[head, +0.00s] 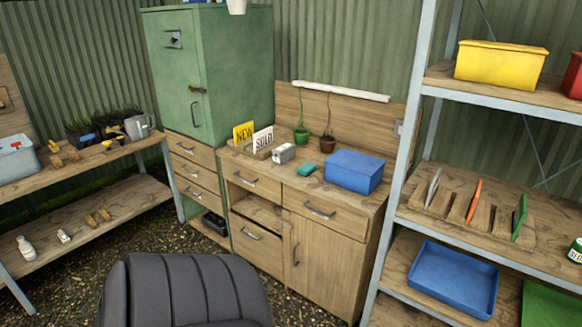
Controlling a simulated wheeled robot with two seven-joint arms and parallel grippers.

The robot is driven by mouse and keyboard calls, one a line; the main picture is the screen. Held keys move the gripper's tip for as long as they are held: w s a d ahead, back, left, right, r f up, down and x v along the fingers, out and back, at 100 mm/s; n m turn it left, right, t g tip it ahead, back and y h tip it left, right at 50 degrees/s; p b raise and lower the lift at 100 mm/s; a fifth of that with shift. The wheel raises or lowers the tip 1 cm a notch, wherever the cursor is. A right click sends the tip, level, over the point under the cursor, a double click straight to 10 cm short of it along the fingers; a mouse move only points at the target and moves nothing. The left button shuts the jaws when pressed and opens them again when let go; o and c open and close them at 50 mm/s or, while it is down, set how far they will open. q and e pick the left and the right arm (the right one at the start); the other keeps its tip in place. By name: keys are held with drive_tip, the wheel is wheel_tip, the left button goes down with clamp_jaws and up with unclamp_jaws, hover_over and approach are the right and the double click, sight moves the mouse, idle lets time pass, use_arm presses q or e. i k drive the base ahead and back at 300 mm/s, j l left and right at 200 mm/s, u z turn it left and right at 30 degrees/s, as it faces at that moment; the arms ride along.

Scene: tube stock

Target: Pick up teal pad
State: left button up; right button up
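The teal pad (306,169) lies flat on top of the wooden cabinet (258,175), near its front edge. It sits between a small grey-white device (284,153) on its left and a blue box (355,171) on its right, apart from both. Neither of my grippers shows in the head view.
A black chair (185,290) stands in front of the cabinet. Signs (263,139) and potted plants (301,134) stand behind the pad. A metal shelf rack (398,170) rises at the right, a tall green locker (220,80) at the left. Gravel floor (95,255) lies open at left.

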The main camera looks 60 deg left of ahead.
sight(307, 169)
drive_tip(key=u, duration=1.9)
drive_tip(key=i, duration=0.15)
